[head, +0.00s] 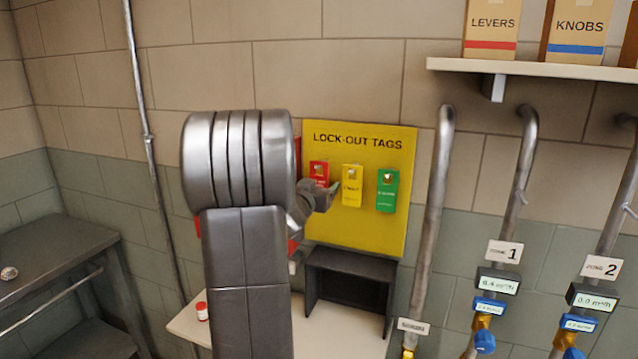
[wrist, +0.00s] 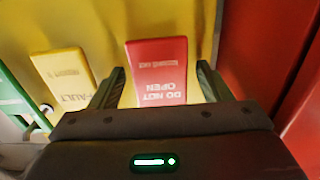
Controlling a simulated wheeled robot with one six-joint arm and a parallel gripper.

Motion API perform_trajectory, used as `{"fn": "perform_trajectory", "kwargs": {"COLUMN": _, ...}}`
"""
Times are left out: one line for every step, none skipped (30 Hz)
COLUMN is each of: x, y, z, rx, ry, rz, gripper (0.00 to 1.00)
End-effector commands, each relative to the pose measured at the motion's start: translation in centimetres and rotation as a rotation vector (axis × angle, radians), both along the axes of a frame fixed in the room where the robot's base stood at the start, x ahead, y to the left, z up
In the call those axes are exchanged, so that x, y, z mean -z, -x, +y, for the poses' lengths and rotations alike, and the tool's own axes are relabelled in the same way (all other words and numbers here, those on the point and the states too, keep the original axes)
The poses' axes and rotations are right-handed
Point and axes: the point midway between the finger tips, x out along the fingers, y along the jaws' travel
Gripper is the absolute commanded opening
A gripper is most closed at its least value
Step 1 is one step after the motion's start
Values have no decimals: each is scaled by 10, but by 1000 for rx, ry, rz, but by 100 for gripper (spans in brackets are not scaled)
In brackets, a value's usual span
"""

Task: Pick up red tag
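The red tag (head: 319,171) hangs at the left of a row of tags on the yellow "LOCK-OUT TAGS" board (head: 375,225). In the wrist view the red tag (wrist: 158,68) reads "DO NOT OPEN" upside down. My gripper (wrist: 161,80) is open, with one finger on each side of the red tag and a gap visible on both sides. In the head view my gripper (head: 323,194) is at the red tag's lower part, and my arm hides part of the board's left edge. I cannot tell whether the fingers touch the board.
The yellow tag (head: 352,186) and green tag (head: 387,190) hang to the right of the red one. A red surface (wrist: 287,60) stands close on the right in the wrist view. A dark open box (head: 350,259) sits below the board. Pipes (head: 432,220) rise further right.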

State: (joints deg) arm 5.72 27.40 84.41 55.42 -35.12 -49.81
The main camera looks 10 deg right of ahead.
Motion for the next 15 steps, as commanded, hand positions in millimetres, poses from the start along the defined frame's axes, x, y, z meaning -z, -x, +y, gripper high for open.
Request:
{"fn": "perform_trajectory", "kwargs": {"x": 0, "y": 0, "z": 0, "rx": 0, "ry": 0, "rz": 0, "gripper": 61}}
{"fn": "perform_trajectory", "kwargs": {"x": 0, "y": 0, "z": 0, "rx": 0, "ry": 0, "rz": 0, "gripper": 55}}
{"fn": "perform_trajectory", "kwargs": {"x": 0, "y": 0, "z": 0, "rx": 0, "ry": 0, "rz": 0, "gripper": 47}}
{"fn": "perform_trajectory", "kwargs": {"x": 0, "y": 0, "z": 0, "rx": 0, "ry": 0, "rz": 0, "gripper": 41}}
{"fn": "perform_trajectory", "kwargs": {"x": 0, "y": 0, "z": 0, "rx": 0, "ry": 0, "rz": 0, "gripper": 35}}
{"fn": "perform_trajectory", "kwargs": {"x": 0, "y": 0, "z": 0, "rx": 0, "ry": 0, "rz": 0, "gripper": 28}}
{"fn": "perform_trajectory", "kwargs": {"x": 0, "y": 0, "z": 0, "rx": 0, "ry": 0, "rz": 0, "gripper": 25}}
{"fn": "perform_trajectory", "kwargs": {"x": 0, "y": 0, "z": 0, "rx": 0, "ry": 0, "rz": 0, "gripper": 25}}
{"fn": "perform_trajectory", "kwargs": {"x": 0, "y": 0, "z": 0, "rx": 0, "ry": 0, "rz": 0, "gripper": 25}}
{"fn": "perform_trajectory", "kwargs": {"x": 0, "y": 0, "z": 0, "rx": 0, "ry": 0, "rz": 0, "gripper": 25}}
{"fn": "perform_trajectory", "kwargs": {"x": 0, "y": 0, "z": 0, "rx": 0, "ry": 0, "rz": 0, "gripper": 25}}
{"fn": "perform_trajectory", "kwargs": {"x": 0, "y": 0, "z": 0, "rx": 0, "ry": 0, "rz": 0, "gripper": 25}}
{"fn": "perform_trajectory", "kwargs": {"x": 0, "y": 0, "z": 0, "rx": 0, "ry": 0, "rz": 0, "gripper": 25}}
{"fn": "perform_trajectory", "kwargs": {"x": -1, "y": 0, "z": 0, "rx": 0, "ry": 0, "rz": 0, "gripper": 25}}
{"fn": "perform_trajectory", "kwargs": {"x": -1, "y": 0, "z": 0, "rx": 0, "ry": 1, "rz": -1, "gripper": 25}}
